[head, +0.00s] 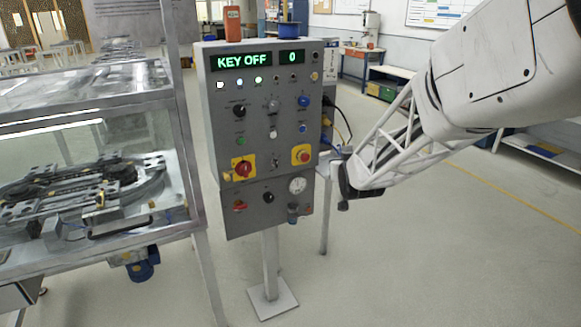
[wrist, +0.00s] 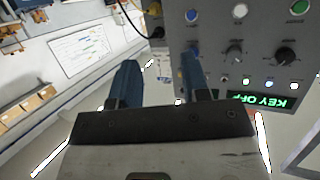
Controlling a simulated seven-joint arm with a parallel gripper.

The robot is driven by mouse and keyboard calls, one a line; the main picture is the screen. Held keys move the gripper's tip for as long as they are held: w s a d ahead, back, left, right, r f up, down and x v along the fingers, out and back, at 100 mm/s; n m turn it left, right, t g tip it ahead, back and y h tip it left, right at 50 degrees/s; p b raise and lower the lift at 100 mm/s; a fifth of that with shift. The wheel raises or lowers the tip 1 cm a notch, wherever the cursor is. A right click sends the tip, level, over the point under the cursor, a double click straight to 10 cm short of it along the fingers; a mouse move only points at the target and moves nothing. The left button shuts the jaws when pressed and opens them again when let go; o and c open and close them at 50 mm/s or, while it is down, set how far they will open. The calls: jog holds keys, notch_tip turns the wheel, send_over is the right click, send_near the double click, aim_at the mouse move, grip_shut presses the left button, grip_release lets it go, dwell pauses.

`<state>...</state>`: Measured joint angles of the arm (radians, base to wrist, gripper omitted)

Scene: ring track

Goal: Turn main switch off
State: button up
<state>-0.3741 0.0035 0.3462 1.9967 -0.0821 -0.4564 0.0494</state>
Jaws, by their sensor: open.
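The grey control panel (head: 262,130) stands on a post in the middle of the head view. A red switch on a yellow plate (head: 243,168) is at its lower left; it looks like the main switch, but its handle position is too small to read. A second red control on a yellow plate (head: 301,155) is at the right. My gripper (head: 342,178) is just right of the panel, apart from the switch. In the wrist view my gripper (wrist: 160,80) has its two blue fingers apart with nothing between them. The panel shows upside down there, without the red switches.
The display (head: 242,61) reads KEY OFF. A glass-walled ring track enclosure (head: 90,150) is at the left. Cables hang on the panel's right side. The floor in front is clear.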

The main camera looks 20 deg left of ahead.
jog(key=w+a+f+n+t+y, duration=0.1)
jog(key=w+a+f+y, duration=0.2)
jog(key=a, duration=0.5)
jog(key=n+t+y, duration=0.2)
jog(key=n+y, duration=0.1)
jog(key=y, duration=0.4)
send_near(246, 176)
jog(key=shift+w+a+r, duration=0.3)
jog(key=shift+w+r, duration=0.05)
jog(key=shift+w, duration=0.15)
jog(key=shift+w, duration=0.1)
jog(key=shift+x, duration=3.85)
jog(key=shift+a, duration=0.1)
grip_shut()
